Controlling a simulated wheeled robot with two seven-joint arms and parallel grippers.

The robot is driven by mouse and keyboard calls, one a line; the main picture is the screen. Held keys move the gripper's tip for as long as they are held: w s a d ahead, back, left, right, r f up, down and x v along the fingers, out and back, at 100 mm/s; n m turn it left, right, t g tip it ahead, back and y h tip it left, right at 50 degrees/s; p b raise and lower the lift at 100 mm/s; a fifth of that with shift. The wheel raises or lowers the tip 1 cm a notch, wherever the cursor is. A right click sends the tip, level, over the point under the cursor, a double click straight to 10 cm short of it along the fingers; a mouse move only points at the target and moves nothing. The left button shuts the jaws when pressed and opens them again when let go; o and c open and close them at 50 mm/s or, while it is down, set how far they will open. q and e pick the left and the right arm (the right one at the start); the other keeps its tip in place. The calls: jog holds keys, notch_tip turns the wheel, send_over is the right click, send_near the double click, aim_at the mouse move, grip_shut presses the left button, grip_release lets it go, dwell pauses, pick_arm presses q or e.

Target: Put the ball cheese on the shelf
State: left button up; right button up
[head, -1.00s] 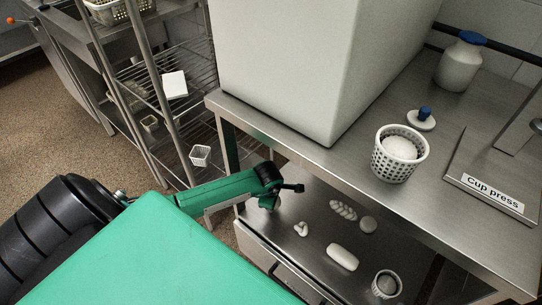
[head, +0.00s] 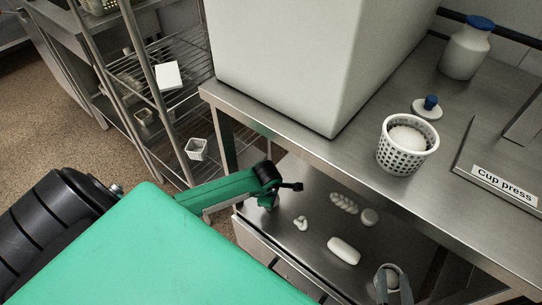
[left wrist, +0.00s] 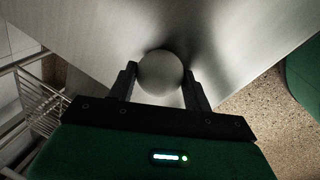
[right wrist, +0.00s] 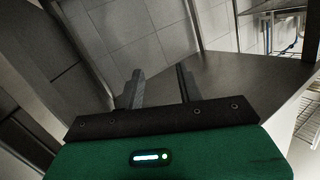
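The ball cheese (left wrist: 160,73), pale and round, is between the fingertips of my left gripper (left wrist: 162,88) in the left wrist view, with both fingers against its sides. In the head view my left gripper (head: 280,196) is at the near left corner of the steel table, and the ball is mostly hidden there. My right gripper (right wrist: 160,88) is open and empty in the right wrist view. Its grey fingers also show at the bottom of the head view (head: 393,287). The wire shelf rack (head: 155,88) stands at the upper left.
The steel table's lower level carries a braid (head: 344,203), a round piece (head: 369,217), a knot (head: 300,223) and a loaf (head: 343,250). A perforated basket (head: 402,161) stands on top beside a large white cabinet (head: 290,65).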

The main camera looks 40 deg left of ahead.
pick_arm(q)
jog(key=o, duration=0.3)
jog(key=shift+r, duration=0.1)
